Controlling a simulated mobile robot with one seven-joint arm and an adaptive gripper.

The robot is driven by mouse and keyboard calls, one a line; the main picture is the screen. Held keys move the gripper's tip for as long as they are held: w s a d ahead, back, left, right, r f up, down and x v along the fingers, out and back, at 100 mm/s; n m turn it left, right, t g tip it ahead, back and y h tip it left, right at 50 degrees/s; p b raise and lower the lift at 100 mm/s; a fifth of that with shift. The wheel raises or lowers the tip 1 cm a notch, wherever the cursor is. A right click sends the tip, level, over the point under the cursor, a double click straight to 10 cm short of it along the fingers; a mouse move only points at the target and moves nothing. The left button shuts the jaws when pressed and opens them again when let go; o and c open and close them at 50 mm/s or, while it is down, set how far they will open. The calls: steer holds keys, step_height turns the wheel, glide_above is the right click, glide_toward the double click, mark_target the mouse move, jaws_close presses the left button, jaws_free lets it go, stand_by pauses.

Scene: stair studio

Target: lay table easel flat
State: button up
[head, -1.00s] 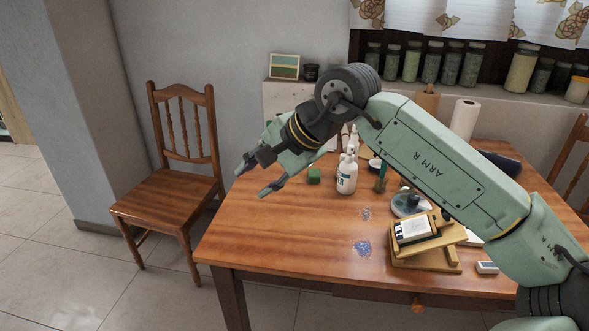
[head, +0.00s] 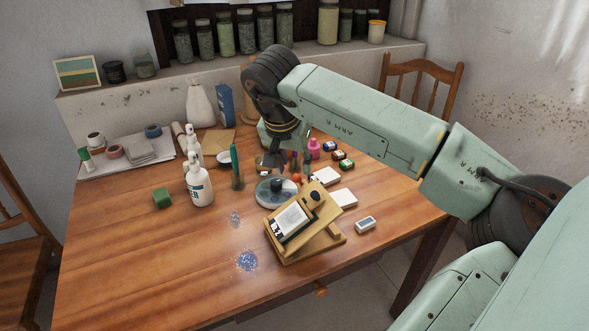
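The small wooden table easel (head: 318,238) stands on the table, right of its middle. Its board is propped up at a slant above a flat base, and a white card with a dark picture (head: 291,222) rests on the board. My gripper (head: 284,162) is beyond the easel, above the round palette, and points down and away. My own wrist and the clutter behind hide most of its fingers, so its opening is unclear. It appears apart from the easel.
A round palette (head: 268,192) sits just behind the easel. White bottles (head: 199,186), a green block (head: 162,198), a green upright brush or pen (head: 236,167) and a small eraser-like box (head: 365,223) stand around. Blue specks (head: 247,261) lie in front. The table's front left is clear.

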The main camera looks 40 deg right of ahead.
mark_target(296, 176)
steer(key=shift+p+x, duration=0.45)
steer(key=shift+x, duration=2.15)
steer(key=shift+w, duration=0.1)
steer(key=shift+c, duration=0.6)
jaws_close()
